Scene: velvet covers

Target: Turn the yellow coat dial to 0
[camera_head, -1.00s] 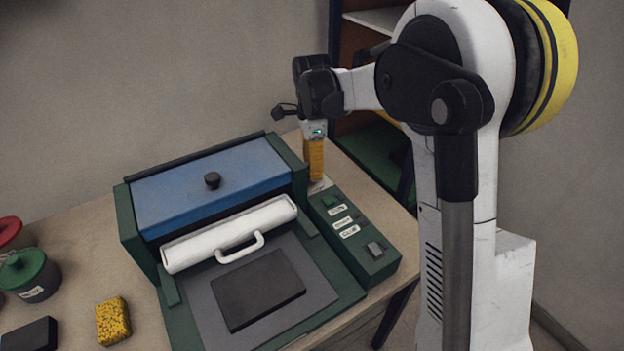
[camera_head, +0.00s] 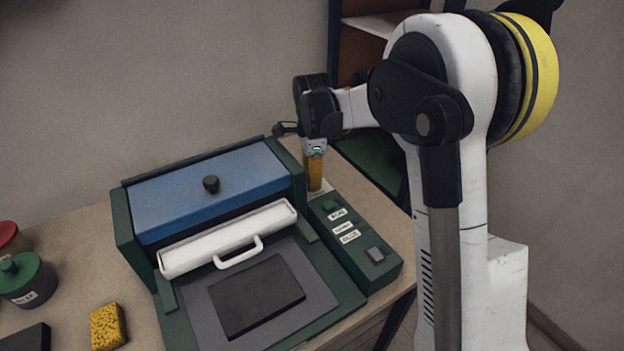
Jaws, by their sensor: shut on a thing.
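A green machine with a blue lid (camera_head: 210,195) stands on the table. Its control panel (camera_head: 345,265) runs along the right side. My gripper (camera_head: 315,186) points down at the back end of this panel, its narrow orange-yellow lower part reaching a pale plate (camera_head: 322,194) there. It is shut on what I take to be the yellow coat dial. The dial itself is hidden by the gripper, so its pointer and any numbers cannot be read. A green button (camera_head: 329,206), small white labels and a grey square switch (camera_head: 375,254) show farther forward on the panel.
A white roller with a handle (camera_head: 240,256) lies across the machine's front, above a dark block (camera_head: 258,295). A yellow sponge (camera_head: 107,327), a green-lidded jar (camera_head: 25,280) and a red-lidded jar (camera_head: 8,237) stand left. A shelf (camera_head: 365,90) is behind my arm.

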